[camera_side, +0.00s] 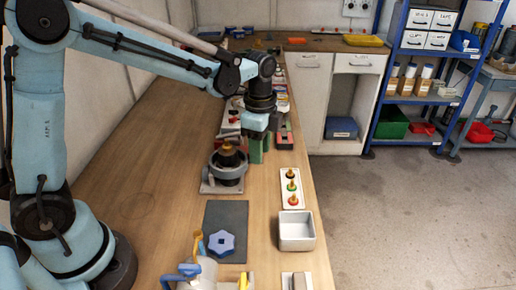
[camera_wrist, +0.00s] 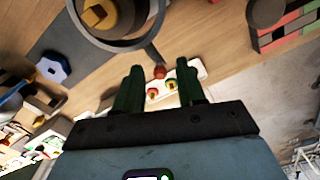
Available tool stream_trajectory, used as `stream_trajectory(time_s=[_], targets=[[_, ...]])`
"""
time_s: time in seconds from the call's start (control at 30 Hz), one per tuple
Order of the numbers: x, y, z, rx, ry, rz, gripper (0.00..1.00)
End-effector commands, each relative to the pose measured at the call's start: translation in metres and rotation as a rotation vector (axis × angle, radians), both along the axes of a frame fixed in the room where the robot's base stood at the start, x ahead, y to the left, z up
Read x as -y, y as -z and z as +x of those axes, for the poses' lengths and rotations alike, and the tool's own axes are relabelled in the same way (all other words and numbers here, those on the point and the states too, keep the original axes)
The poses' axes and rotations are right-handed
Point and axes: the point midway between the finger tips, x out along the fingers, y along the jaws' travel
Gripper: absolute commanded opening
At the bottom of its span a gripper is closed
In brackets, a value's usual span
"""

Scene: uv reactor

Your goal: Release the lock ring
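The lock ring (camera_side: 229,168) is a grey ring around a dark body with an orange-yellow top, on a small plate on the wooden bench. In the wrist view the ring (camera_wrist: 150,24) fills the top left, and a lever runs from it to a red-brown knob (camera_wrist: 159,72). My gripper (camera_side: 260,143) has green fingers pointing down, just beyond and right of the ring in the side view. In the wrist view my gripper (camera_wrist: 159,67) is open, and the knob appears between its fingertips. A clear gap shows on both sides of the knob. Whether it is at fingertip depth is unclear.
A white plate (camera_side: 282,200) with black, green and red knobs stands near the bench's right edge. Nearer lie a grey mat (camera_side: 238,212) with a blue star-shaped knob (camera_side: 221,243) and a pale open box (camera_side: 296,242). The bench's left part is free.

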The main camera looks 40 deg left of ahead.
Motion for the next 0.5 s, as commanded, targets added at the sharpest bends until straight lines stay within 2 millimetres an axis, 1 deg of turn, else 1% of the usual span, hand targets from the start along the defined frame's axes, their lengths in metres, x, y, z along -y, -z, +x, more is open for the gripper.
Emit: stream_trajectory(time_s=[0.17, 0.27, 0.43, 0.5], targets=[[0.0001, -0.0001, 0.0001, 0.0, 0.0, 0.0, 0.4], [0.0, -0.0002, 0.0001, 0.0, 0.0, 0.0, 0.26], [0.0001, -0.0003, 0.0001, 0.0, 0.0, 0.0, 0.0], [0.0001, -0.0003, 0.0001, 0.0, 0.0, 0.0, 0.0]])
